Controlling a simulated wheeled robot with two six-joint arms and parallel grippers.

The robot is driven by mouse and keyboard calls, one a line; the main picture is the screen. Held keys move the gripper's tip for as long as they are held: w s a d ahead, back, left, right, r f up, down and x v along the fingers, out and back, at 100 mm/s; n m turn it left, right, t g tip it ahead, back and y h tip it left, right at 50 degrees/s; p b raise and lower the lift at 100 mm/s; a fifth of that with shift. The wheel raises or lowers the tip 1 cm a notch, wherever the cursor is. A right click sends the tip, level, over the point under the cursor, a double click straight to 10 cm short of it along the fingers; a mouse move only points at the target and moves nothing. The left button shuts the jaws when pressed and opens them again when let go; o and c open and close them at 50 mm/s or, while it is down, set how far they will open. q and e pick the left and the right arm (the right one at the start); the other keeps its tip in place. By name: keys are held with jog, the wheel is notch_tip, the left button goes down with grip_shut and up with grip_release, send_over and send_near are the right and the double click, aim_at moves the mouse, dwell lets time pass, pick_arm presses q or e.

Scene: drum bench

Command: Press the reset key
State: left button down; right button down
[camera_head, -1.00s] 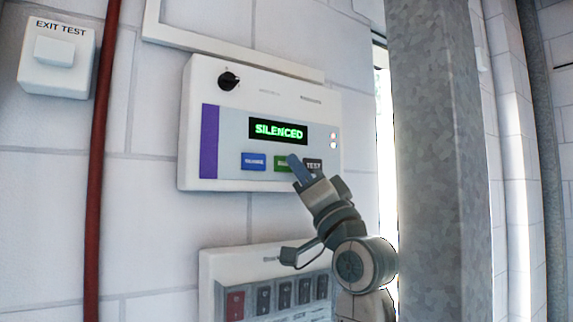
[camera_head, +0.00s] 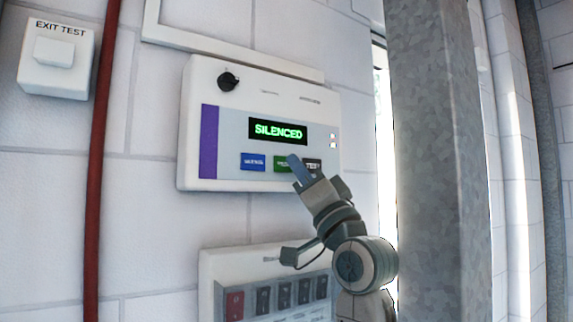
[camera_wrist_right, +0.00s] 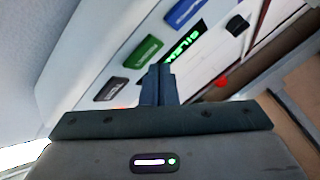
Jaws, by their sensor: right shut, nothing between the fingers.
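A white wall panel (camera_head: 260,87) has a display (camera_head: 278,131) reading SILENCED in green. Below the display is a row of keys: a blue key (camera_head: 253,162), a green key (camera_head: 281,164) and a black key (camera_head: 313,163) marked TEST. The green key's label is too small to read and partly hidden. My right gripper (camera_head: 293,158) is shut and empty, its tips overlapping the green key's right side. In the right wrist view the gripper tips (camera_wrist_right: 158,68) appear beside the green key (camera_wrist_right: 143,50); I cannot tell whether they touch the panel. My left gripper is not in view.
A dark knob (camera_head: 228,81) sits at the panel's upper left. A box with several switches (camera_head: 263,298) is below. A red pipe (camera_head: 99,160) and an EXIT TEST box (camera_head: 56,58) are left. A thick grey post (camera_head: 440,160) stands close on the right.

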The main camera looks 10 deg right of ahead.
jog(key=shift+w, duration=0.1)
dwell(0.6)
jog(key=shift+w+a, duration=0.15)
jog(key=shift+w, duration=0.2)
jog(key=shift+w, duration=0.15)
dwell(0.4)
jog(key=shift+s, duration=0.6)
jog(key=shift+s+d, duration=0.1)
jog(key=shift+d, duration=0.1)
jog(key=s, duration=0.1)
jog(key=s+d, duration=0.1)
jog(key=s, duration=0.1)
jog(key=s+d, duration=0.1)
jog(key=s, duration=0.1)
jog(key=shift+s, duration=0.25)
dwell(0.4)
